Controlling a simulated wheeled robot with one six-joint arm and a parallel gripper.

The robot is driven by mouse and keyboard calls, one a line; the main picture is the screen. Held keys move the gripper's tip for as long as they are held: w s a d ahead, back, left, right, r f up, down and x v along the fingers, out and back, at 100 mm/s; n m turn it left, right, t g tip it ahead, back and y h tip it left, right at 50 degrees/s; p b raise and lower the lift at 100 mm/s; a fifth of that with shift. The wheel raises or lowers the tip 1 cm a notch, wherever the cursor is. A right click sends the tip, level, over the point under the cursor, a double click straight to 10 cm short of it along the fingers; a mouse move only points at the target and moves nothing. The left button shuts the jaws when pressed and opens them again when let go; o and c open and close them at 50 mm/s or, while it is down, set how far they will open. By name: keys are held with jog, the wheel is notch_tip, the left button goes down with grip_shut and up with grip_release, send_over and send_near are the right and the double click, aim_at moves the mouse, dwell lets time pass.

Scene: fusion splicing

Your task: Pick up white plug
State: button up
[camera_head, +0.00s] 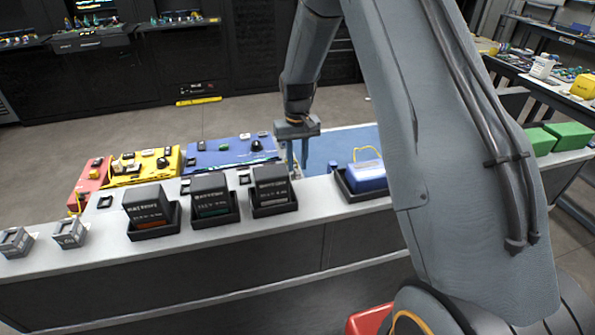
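My gripper (297,163) points down over the back part of the bench, right of the blue panel (215,155). Its two fingers look apart, with a gap between them and nothing visible in it. I cannot make out a white plug with certainty. Small pale pieces sit on the blue panel and on the yellow panel (118,178), too small to identify. Anything low behind the fingers or behind my arm is hidden.
On the bench (300,222), several dark boxes stand in black trays, including a tray (155,229) at left. A blue box (368,175) with a yellow cable sits right of the gripper. A red panel (90,183) and small grey blocks (68,233) are at left.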

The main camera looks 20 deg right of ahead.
aim_at(297, 169)
jog(key=shift+f, duration=0.7)
jog(key=shift+c, duration=0.3)
grip_shut()
notch_tip(297, 169, up, 10)
jog(key=b, duration=0.2)
jog(key=shift+b, duration=0.35)
